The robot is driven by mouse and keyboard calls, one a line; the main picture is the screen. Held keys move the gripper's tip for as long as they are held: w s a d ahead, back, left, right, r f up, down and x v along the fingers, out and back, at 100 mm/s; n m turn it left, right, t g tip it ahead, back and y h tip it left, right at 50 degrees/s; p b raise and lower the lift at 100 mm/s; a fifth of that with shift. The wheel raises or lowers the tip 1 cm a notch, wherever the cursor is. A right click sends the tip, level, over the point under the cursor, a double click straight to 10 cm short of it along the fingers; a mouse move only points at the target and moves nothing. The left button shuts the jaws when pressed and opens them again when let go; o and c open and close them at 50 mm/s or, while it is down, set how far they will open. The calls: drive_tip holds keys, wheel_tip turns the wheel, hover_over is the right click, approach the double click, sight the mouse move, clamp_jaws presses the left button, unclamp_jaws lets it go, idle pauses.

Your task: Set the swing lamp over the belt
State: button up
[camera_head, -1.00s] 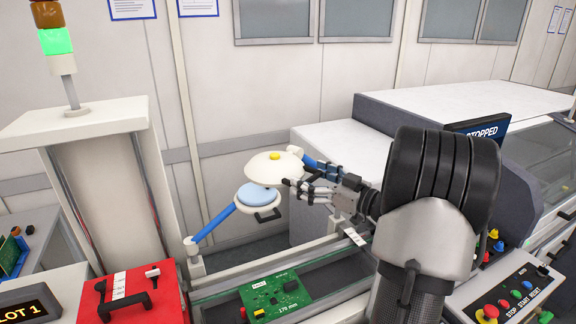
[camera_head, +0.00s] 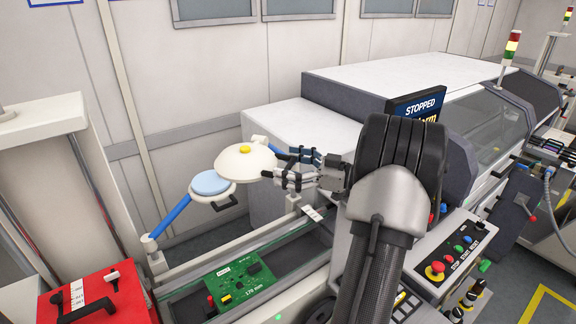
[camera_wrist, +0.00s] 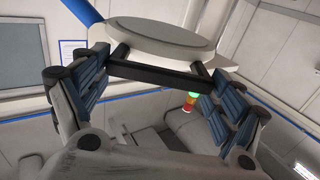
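A cream lamp dome (camera_head: 240,162) with a yellow knob hangs left of my gripper, with a blue arm partly hidden behind it. Nearby, a pale blue disc (camera_head: 211,183) with a black handle sits on another blue arm from a post. My gripper (camera_head: 284,168) is at the dome's right edge, its fingers spread. In the wrist view, a round grey lamp underside (camera_wrist: 165,36) fills the top. Its black bar handle (camera_wrist: 160,76) spans the gap between the fingers; whether they touch it is unclear. The belt (camera_head: 290,255) runs below, carrying a green circuit board (camera_head: 240,287).
A red case (camera_head: 95,297) stands at lower left. A white machine with a "STOPPED" screen (camera_head: 420,105) stands behind and right of my arm. A button panel (camera_head: 450,250) is at lower right. Part of the belt's far side is hidden by my arm.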

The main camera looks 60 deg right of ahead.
drive_tip(key=shift+o, duration=0.8)
wheel_tip(320, 180, up, 10)
drive_tip(key=shift+f, duration=0.1)
idle(0.3)
